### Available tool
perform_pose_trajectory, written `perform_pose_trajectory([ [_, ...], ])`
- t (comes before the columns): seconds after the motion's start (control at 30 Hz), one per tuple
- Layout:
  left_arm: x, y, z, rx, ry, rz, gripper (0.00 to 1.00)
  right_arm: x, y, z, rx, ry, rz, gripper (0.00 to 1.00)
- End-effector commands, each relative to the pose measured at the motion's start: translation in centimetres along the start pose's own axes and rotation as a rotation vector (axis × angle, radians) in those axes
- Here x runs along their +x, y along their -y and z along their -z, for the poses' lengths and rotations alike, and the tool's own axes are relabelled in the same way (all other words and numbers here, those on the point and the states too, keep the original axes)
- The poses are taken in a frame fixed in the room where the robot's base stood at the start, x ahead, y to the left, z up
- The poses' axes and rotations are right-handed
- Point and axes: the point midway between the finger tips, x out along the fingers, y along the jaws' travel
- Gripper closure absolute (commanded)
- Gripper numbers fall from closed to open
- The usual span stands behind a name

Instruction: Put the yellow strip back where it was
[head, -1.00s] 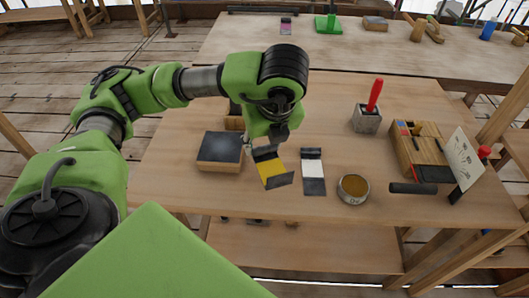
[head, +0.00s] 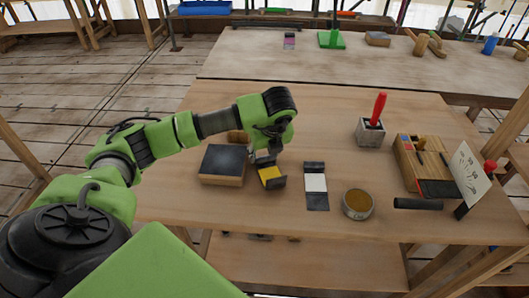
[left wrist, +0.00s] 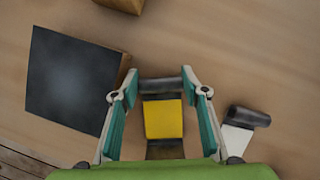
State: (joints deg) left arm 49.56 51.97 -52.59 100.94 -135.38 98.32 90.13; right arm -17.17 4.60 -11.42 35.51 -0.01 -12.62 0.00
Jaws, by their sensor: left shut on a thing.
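The yellow strip (head: 271,178) has dark ends and is at the middle of the near table, between a dark-topped block and a white strip. My left gripper (head: 267,158) is shut on it from above. In the left wrist view the yellow strip (left wrist: 164,120) lies between the two teal-padded fingers (left wrist: 162,85), with a dark roll-like end at the top and a dark flap below. Whether it touches the table I cannot tell. My right gripper is not in view.
The dark-topped block (head: 222,164) stands just left of the strip. The white strip (head: 316,185) with dark ends lies to its right, then a round tin (head: 357,203). A stone holder (head: 370,133) with a red handle and a wooden tool box (head: 413,160) stand further right.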

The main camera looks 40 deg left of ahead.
Motion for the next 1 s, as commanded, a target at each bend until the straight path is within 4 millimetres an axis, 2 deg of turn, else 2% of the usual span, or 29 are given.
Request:
perform_pose_trajectory([
  [0.37, 0.6, 0.1, 0.3, -0.001, 0.001, 0.003, 0.87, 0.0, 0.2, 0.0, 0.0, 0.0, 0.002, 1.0],
  [0.4, 0.5, 0.0, 0.2, -0.001, 0.001, 0.002, 0.52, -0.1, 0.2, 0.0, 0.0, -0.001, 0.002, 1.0],
  [0.77, 0.3, 0.0, 0.2, -0.001, 0.001, 0.002, 0.52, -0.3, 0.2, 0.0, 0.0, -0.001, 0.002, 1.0],
  [0.87, -0.6, 0.1, 0.2, -0.001, 0.001, 0.004, 0.52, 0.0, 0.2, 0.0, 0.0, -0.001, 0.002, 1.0],
  [1.0, -3.1, 0.2, 0.2, 0.001, 0.003, 0.007, 0.52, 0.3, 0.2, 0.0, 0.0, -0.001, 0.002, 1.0],
])
